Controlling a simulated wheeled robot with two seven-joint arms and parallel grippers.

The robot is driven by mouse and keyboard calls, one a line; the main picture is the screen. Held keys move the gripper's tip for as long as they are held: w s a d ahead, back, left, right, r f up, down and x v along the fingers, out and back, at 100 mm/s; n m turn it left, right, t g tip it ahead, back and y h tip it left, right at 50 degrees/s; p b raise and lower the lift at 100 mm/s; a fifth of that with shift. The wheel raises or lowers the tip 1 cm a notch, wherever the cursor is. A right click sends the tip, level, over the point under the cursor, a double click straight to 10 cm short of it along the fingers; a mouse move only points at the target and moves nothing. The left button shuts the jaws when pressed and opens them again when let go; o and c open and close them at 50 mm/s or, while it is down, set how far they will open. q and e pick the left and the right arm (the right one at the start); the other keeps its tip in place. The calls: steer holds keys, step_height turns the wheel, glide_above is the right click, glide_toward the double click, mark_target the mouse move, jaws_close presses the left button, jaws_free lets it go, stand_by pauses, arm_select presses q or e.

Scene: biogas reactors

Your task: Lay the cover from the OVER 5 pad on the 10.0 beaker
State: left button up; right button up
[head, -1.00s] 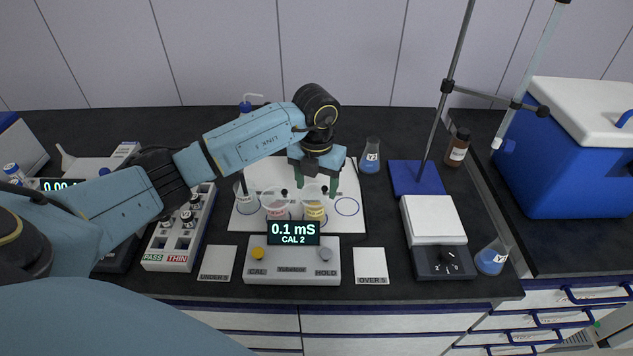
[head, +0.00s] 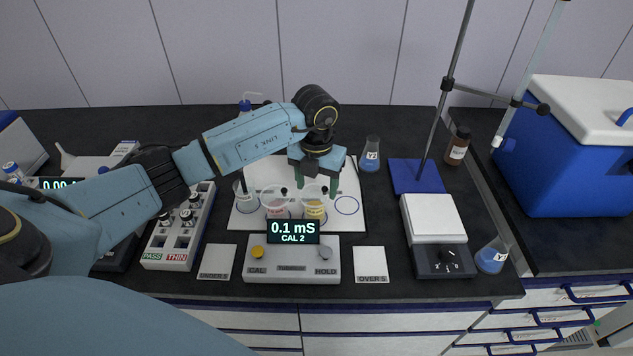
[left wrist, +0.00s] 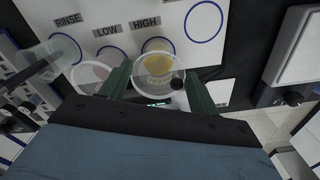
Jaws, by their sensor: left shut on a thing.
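My left gripper (head: 318,188) reaches down over the calibration mat, with its two green fingers on either side of a clear round cover (left wrist: 150,88) with a dark knob. It is shut on this cover. The cover is right over the beaker of yellow liquid (head: 314,212) at the HIGH spot; whether it touches the rim I cannot tell. The yellow liquid also shows through the cover in the left wrist view (left wrist: 159,65). I cannot read a 10.0 mark on the beaker. The OVER 5 pad (head: 370,262) is bare. My right gripper is not in view.
A pink beaker (head: 276,209) with a dark knob at its rim stands close left, and a clear beaker (head: 245,200) beyond it. The meter (head: 292,262) reading 0.1 mS stands in front. A blue-liquid flask (head: 370,160) and stand base (head: 416,178) are to the right.

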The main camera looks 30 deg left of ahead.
arm_select(q)
steer(key=shift+f, duration=0.25)
stand_by(0.7)
steer(key=o, duration=1.1)
steer(key=shift+c, duration=0.2)
steer(key=shift+o, duration=0.4)
steer(key=shift+o, duration=1)
steer(key=shift+r+p, duration=2.7)
steer(key=shift+r, duration=0.85)
steer(key=shift+s+f, duration=0.1)
